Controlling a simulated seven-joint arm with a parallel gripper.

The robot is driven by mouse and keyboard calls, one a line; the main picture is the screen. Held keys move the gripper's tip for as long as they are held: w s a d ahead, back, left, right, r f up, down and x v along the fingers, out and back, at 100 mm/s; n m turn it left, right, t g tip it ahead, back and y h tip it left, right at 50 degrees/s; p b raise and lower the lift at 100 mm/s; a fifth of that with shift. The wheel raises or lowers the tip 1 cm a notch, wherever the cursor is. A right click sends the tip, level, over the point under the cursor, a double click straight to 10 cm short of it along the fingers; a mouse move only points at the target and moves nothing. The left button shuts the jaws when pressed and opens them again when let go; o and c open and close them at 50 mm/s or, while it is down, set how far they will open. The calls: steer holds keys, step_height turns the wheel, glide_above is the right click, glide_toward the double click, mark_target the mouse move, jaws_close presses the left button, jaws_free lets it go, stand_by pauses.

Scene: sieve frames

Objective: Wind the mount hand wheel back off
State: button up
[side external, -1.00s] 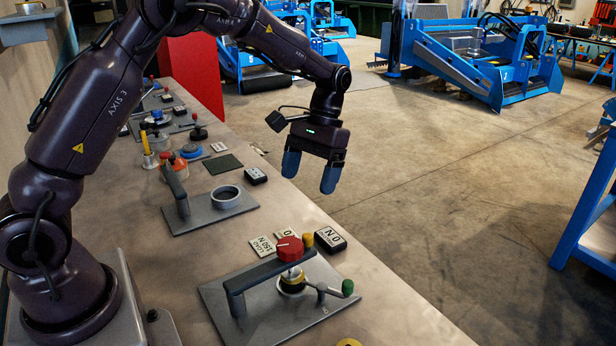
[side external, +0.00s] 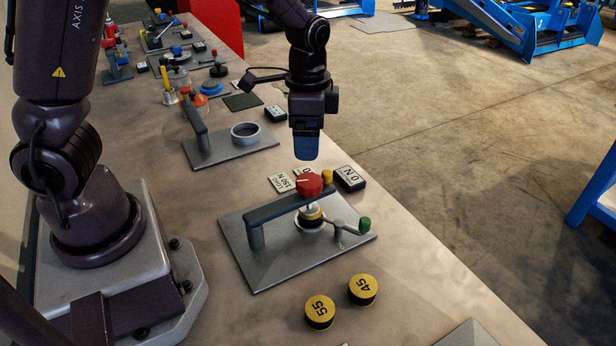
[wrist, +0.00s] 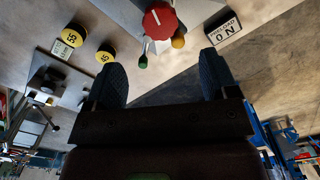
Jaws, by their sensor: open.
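The hand wheel is a red knob with a white line (side external: 309,184). The red knob also shows in the wrist view (wrist: 159,21), ahead of the fingers. My gripper (side external: 306,158) is above and behind the knob, apart from it. In the wrist view my two blue fingers (wrist: 162,78) are spread with nothing between them. In the side external view one finger hides the other.
A black display (side external: 349,179) reads 0 N. A second plate with a ring (side external: 245,133) stands behind.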

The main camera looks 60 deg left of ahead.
mark_target(308, 180)
step_height(308, 180, down, 10)
stand_by(0.3)
steer(key=c, duration=0.9)
